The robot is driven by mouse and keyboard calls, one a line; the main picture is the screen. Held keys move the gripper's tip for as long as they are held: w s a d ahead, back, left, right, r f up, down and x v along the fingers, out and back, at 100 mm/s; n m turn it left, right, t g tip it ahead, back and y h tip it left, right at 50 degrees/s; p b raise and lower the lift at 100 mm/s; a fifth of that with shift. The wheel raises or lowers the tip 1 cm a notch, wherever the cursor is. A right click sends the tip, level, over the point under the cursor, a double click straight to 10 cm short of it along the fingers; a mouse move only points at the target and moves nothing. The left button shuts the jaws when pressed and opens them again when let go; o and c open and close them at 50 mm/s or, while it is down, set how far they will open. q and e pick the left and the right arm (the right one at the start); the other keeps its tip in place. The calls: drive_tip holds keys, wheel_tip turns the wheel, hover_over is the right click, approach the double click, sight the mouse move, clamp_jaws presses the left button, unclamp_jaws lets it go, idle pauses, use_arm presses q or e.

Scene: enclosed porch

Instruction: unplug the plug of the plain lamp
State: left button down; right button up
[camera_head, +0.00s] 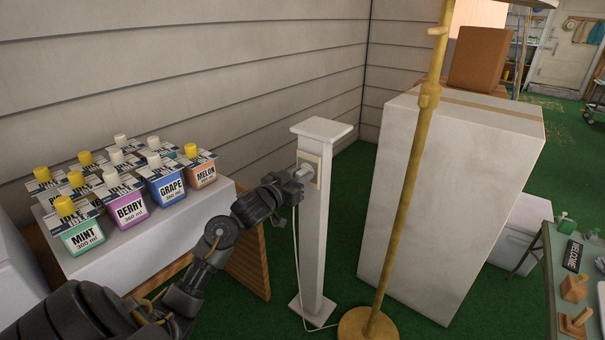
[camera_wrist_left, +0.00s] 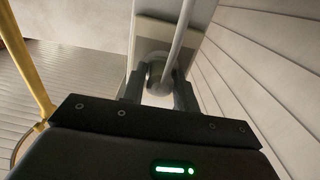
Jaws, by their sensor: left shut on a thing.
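A white post (camera_head: 314,235) with a flat cap stands in the middle of the head view and carries an outlet plate (camera_head: 308,163) near its top. My left gripper (camera_head: 297,176) is at this plate and is shut on the lamp plug, which its fingers mostly hide in the head view. In the left wrist view the plug (camera_wrist_left: 157,76) is between the two fingers, in front of the outlet plate (camera_wrist_left: 152,32). A white cord (camera_head: 296,265) hangs from the plug to the base of the brass lamp (camera_head: 405,200). My right gripper is not in view.
Several labelled bottles (camera_head: 130,208) stand on a white-covered table (camera_head: 130,245) at left, close to my left arm. A large white box (camera_head: 450,190) stands behind the lamp pole. A green table (camera_head: 565,262) is at right. Green floor is open around the post.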

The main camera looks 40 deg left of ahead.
sight(298, 178)
use_arm(q)
drive_tip(key=shift+s+p, duration=1.65)
drive_tip(key=shift+s, duration=1.35)
drive_tip(key=shift+d, duration=0.1)
